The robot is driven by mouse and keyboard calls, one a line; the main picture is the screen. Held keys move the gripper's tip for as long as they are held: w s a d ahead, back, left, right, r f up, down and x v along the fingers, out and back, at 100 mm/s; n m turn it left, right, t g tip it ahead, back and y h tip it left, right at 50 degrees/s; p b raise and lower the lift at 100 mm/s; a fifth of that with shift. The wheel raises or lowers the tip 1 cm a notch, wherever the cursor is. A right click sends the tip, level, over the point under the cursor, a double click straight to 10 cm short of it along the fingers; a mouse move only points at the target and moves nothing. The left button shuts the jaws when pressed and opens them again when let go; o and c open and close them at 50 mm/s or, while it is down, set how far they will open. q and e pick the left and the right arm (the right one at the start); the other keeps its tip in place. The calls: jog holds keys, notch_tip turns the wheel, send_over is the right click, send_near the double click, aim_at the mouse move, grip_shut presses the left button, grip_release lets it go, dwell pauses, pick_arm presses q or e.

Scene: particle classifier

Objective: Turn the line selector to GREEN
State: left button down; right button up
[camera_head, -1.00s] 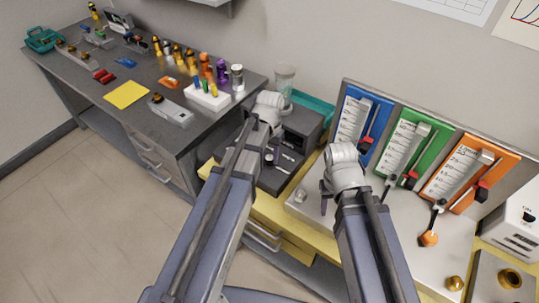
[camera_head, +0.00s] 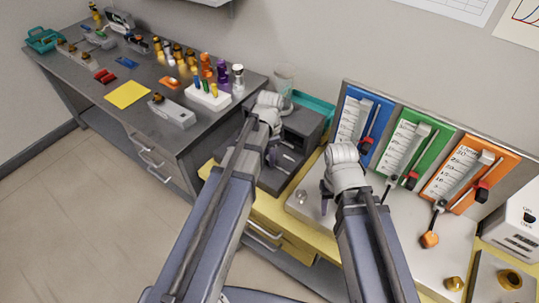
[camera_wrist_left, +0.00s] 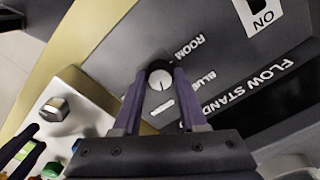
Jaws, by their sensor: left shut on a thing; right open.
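The line selector is a dark round knob (camera_wrist_left: 161,79) with a pale face and a thin dark pointer line, on the dark grey FLOW STANDARD box (camera_wrist_left: 235,70). Its lettering shows ROOM and BLUE; further labels are partly hidden by my fingers, and I cannot read GREEN. My left gripper (camera_wrist_left: 160,84) is shut on the knob, one purple finger on each side. In the head view my left gripper (camera_head: 273,157) is over the dark box (camera_head: 305,125), and the knob is hidden there. My right gripper (camera_head: 325,196) is open and empty above the pale panel, beside a small silver knob (camera_head: 301,195).
Blue (camera_head: 362,120), green (camera_head: 412,148) and orange (camera_head: 470,175) gauge boards stand on the right. A pale unit with a metal knob (camera_wrist_left: 55,108) is close at left in the wrist view. A dark bench (camera_head: 75,70) with vials and tools is at left.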

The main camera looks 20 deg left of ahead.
pick_arm(q)
jog(key=shift+m, duration=0.4)
jog(key=shift+c, duration=2.2)
grip_release()
jog(key=shift+r, duration=0.15)
pick_arm(e)
jog(key=shift+r, duration=0.1)
pick_arm(q)
notch_tip(320, 180, up, 8)
jog(key=p, duration=0.8)
jog(key=shift+f, duration=0.2)
pick_arm(e)
notch_tip(320, 180, up, 8)
jog(key=shift+f, duration=0.2)
pick_arm(q)
jog(key=shift+s, duration=0.1)
